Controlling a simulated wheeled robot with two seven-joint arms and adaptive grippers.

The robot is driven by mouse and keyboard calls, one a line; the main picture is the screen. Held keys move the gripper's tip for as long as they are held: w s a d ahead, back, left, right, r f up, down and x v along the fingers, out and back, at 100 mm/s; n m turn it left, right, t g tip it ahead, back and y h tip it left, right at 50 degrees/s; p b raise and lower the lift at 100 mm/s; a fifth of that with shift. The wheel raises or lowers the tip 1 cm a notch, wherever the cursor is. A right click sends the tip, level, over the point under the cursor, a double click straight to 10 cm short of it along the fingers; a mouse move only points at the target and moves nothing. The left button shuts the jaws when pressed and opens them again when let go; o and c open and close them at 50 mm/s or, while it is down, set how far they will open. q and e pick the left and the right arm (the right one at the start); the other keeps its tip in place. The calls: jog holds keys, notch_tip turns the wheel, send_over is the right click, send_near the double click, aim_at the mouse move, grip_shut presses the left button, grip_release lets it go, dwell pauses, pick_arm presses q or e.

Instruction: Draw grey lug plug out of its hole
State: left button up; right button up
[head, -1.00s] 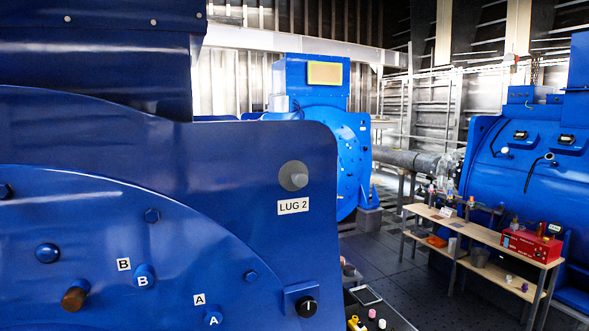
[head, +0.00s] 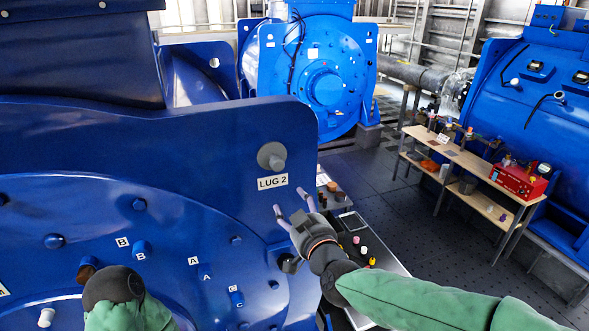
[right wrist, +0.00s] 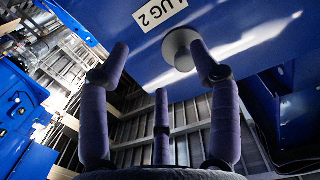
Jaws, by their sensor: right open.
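The grey lug plug (head: 271,155) sits in its hole near the upper right corner of the blue motor plate (head: 225,140), just above the "LUG 2" label (head: 272,183). My right gripper (head: 293,202) is open and empty, below and right of the plug, fingers pointing up toward the plate. In the right wrist view the plug (right wrist: 180,50) shows beyond the fingers (right wrist: 160,65), beside the tip of the right-hand finger, seemingly apart from it. My left arm's green sleeve and dark end show at the lower left of the head view; its gripper fingers are hidden.
Bolts and lettered fittings (head: 140,248) stud the motor face. A low table with a phone-like device (head: 352,221) and small coloured parts lies below my right arm. A wooden bench (head: 470,160) with a red box (head: 519,180) stands at right. Open floor lies between.

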jog(key=t+p, duration=0.1)
send_near(279, 167)
pick_arm(q)
jog(key=shift+r+p, duration=0.3)
jog(key=shift+r, duration=0.95)
pick_arm(e)
jog(key=shift+x, duration=5.85)
grip_shut()
pick_arm(q)
jog(key=shift+f, duration=0.1)
pick_arm(e)
jog(key=shift+s, duration=0.15)
